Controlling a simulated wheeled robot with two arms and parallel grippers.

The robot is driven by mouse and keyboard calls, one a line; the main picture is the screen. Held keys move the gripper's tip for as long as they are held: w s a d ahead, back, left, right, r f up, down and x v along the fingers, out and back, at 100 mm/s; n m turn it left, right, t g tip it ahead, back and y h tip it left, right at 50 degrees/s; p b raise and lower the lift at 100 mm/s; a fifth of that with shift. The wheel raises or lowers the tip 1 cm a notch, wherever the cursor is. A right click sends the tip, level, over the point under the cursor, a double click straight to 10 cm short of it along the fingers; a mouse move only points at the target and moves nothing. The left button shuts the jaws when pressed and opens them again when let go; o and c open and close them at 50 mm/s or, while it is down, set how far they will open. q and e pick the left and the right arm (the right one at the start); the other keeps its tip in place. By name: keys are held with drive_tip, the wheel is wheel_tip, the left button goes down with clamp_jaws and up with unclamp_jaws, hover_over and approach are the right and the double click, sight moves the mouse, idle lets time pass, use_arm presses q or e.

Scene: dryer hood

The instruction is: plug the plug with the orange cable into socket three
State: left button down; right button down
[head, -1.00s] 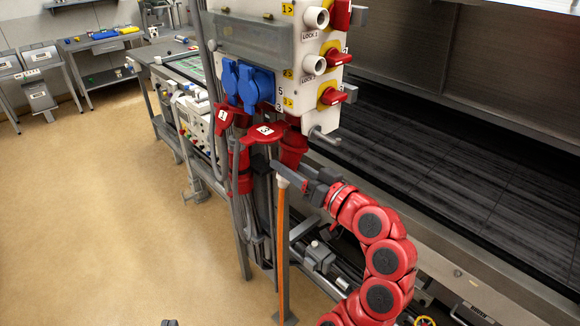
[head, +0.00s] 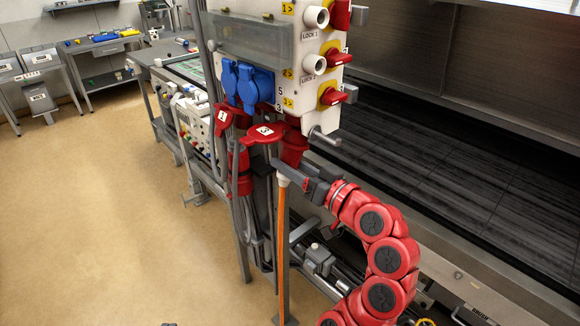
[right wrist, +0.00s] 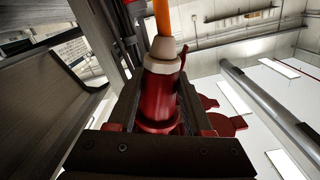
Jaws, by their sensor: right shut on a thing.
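My right gripper (head: 287,166) is shut on the red plug (right wrist: 163,85), just below the red sockets of the white socket box (head: 270,30). In the right wrist view the plug sits between the jaws, with a pale collar and the orange cable (right wrist: 163,18) coming out of it. In the head view the cable (head: 282,240) hangs straight down, and the gripper hides most of the plug. A raised red lid marked 3 (head: 264,133) is just above the gripper, with a red socket (head: 293,148) beside it. I cannot tell whether the plug is inside a socket.
Another red lid marked 1 (head: 223,117) and blue socket covers (head: 248,84) are close by on the left. Grey posts and pipes (head: 242,220) stand left of the cable. A dark slatted surface (head: 440,150) lies to the right. The floor (head: 110,220) at left is clear.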

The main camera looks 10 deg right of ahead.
drive_tip(key=shift+w+d+r+p, duration=0.1)
drive_tip(key=shift+d+r, duration=0.1)
drive_tip(key=shift+r, duration=0.4)
drive_tip(key=shift+w+d+r+p, duration=0.1)
drive_tip(key=shift+w+d+r, duration=0.05)
drive_tip(key=shift+r, duration=0.45)
drive_tip(key=shift+w+d+r+p, duration=0.1)
drive_tip(key=shift+d+r, duration=0.1)
drive_tip(key=shift+r, duration=0.4)
drive_tip(key=shift+c, duration=1.2)
unclamp_jaws()
drive_tip(key=shift+s+d+p, duration=0.3)
drive_tip(key=shift+d+p, duration=0.05)
drive_tip(key=shift+p, duration=0.2)
drive_tip(key=p+v, duration=0.5)
drive_tip(key=p, duration=1)
approach(302, 151)
drive_tip(key=shift+f+v, duration=0.25)
drive_tip(key=shift+v, duration=1.05)
drive_tip(key=shift+f+v, duration=0.2)
drive_tip(key=shift+v, duration=1.1)
drive_tip(key=shift+w+d, duration=0.15)
drive_tip(key=shift+d, duration=0.05)
